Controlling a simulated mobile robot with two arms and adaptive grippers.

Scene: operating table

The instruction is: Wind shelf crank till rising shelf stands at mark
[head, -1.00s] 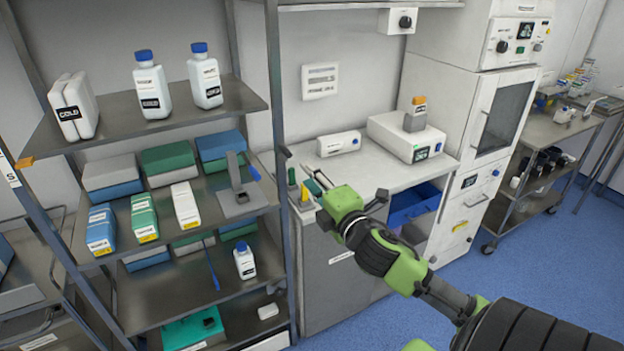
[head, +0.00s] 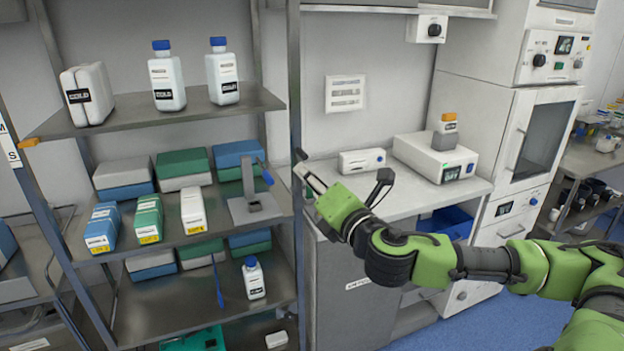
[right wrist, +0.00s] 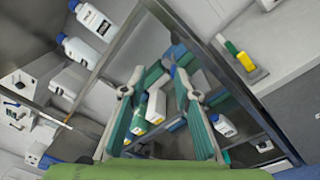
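The metal shelf rack stands at left in the head view. Its upper shelf (head: 120,121) has an orange pointer (head: 28,143) at its left end, beside the letter plate S (head: 12,155) on the left post. A dark knob (head: 300,153), which looks like the crank's handle, sits by the right front post. My right gripper (head: 305,173) is just below and right of that knob, apparently apart from it. In the right wrist view its fingers (right wrist: 158,80) stand apart, with nothing clearly held. My left gripper is not in view.
White blue-capped bottles (head: 166,80) and a COLD-labelled container (head: 88,94) stand on the upper shelf. Boxes and a grey stand (head: 255,206) with a blue-tipped lever are on the shelf below. The counter (head: 400,195) with white devices lies behind my right arm.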

